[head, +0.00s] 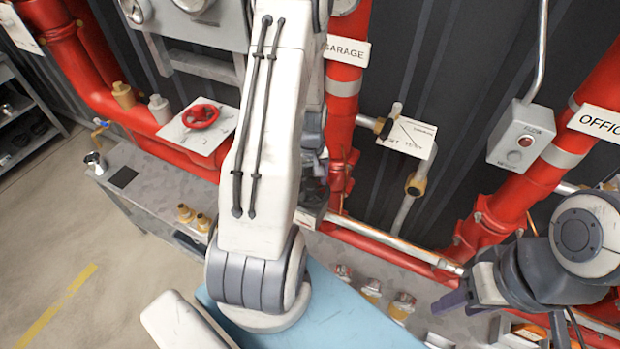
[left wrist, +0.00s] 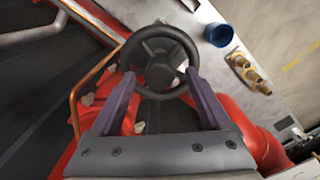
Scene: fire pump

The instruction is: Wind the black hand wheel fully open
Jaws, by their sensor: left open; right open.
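The black hand wheel (left wrist: 160,57) shows in the left wrist view, near the top middle, with a round rim, spokes and a hub. My left gripper (left wrist: 159,76) is open, and its two purple fingers reach toward the wheel's left and right sides. The fingertips overlap the lower rim in the picture; I cannot tell whether they touch it. In the head view my left arm stands in front of the pipes and hides the black wheel and most of the left gripper. My right gripper (head: 505,317) is open at the lower right, away from the black wheel.
A red hand wheel (head: 201,115) sits on a white plate at the left. Red pipes (head: 345,110), a grey switch box (head: 522,137) and brass fittings (head: 370,289) stand around. A blue cup (left wrist: 219,35) shows in the left wrist view. Bare floor (head: 50,230) lies at the left.

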